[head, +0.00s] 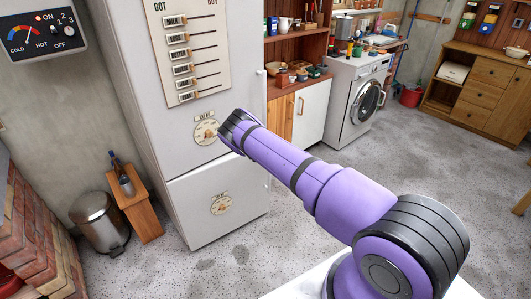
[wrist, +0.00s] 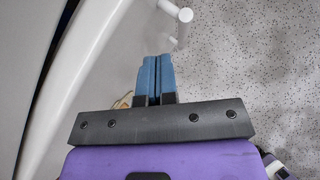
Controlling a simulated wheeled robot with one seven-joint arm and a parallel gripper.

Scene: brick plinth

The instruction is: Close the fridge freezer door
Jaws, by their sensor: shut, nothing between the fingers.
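The fridge freezer is a tall white unit left of centre in the head view, with an upper door (head: 185,120) and a lower freezer door (head: 245,195). The lower door looks flush or nearly so; I cannot tell whether a small gap stays open. My purple arm reaches to the fridge front near the seam between the doors, and its end hides the fingers there. In the wrist view my gripper (wrist: 158,60) has blue fingers shut together and empty, close to a pale door surface (wrist: 115,65). A white handle (wrist: 177,10) shows just beyond the fingertips.
A bin (head: 103,222) and a small wooden stand (head: 138,205) are left of the fridge. A wooden cabinet (head: 280,118) and a washing machine (head: 352,105) stand to its right. The speckled floor (head: 430,150) is clear on the right.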

